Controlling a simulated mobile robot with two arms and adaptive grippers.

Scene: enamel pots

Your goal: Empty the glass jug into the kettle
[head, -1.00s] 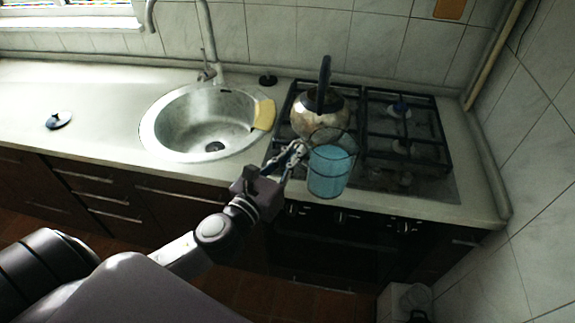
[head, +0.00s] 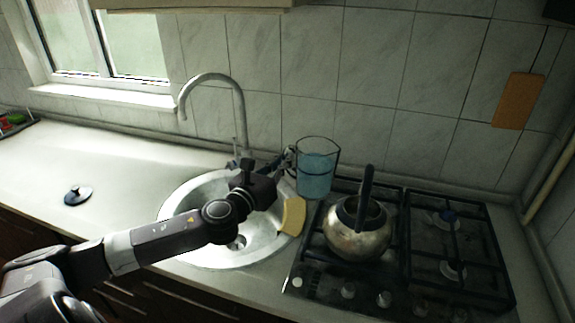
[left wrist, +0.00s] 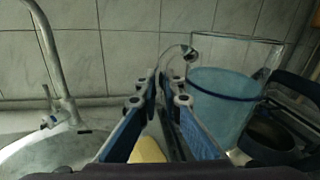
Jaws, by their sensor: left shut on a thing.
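The glass jug (head: 315,172) holds blue liquid and is roughly upright, behind and left of the kettle in the head view. My left gripper (head: 287,160) is shut on the jug's handle, on its left side. In the left wrist view the jug (left wrist: 222,108) is right of the fingers (left wrist: 163,90). The metal kettle (head: 355,240) stands on the left part of the stove, its dark handle upright. Its dark round top (left wrist: 272,132) shows partly at the right in the left wrist view. I cannot tell the jug's height above the surface. My right gripper is not in view.
The sink (head: 180,213) and tap (head: 240,110) are left of the stove (head: 480,250). A yellow sponge-like piece (head: 292,216) lies at the sink's right rim. A dark lid-like disc (head: 78,195) lies on the left counter. The tiled wall is close behind the jug.

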